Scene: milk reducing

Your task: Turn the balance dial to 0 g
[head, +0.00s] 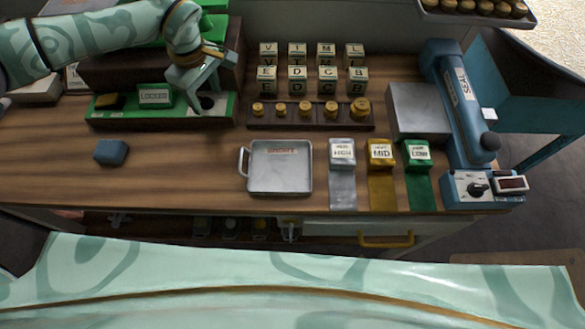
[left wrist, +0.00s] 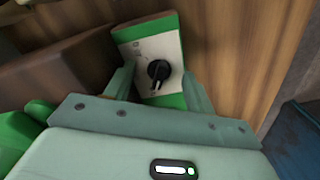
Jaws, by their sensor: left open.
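The balance dial is a black knob (left wrist: 159,71) on a white face plate (left wrist: 140,45) with small marks too blurred to read. The plate sits at the end of a green base (left wrist: 168,22). In the head view, the dial (head: 207,103) is a dark spot at the right end of the green base (head: 140,119). My left gripper (head: 207,86) is open just above the dial. In the left wrist view, the fingers (left wrist: 158,76) are on either side of the knob, with visible gaps. I cannot tell how far above it they are. My right gripper is not in view.
A "LOCKED" sign (head: 155,96) stands on the green base left of the dial. A blue block (head: 111,152) lies in front of it. Letter blocks (head: 297,73), a weight rack (head: 340,123), a metal pan (head: 280,172) and a blue sealer (head: 460,95) stand to the right.

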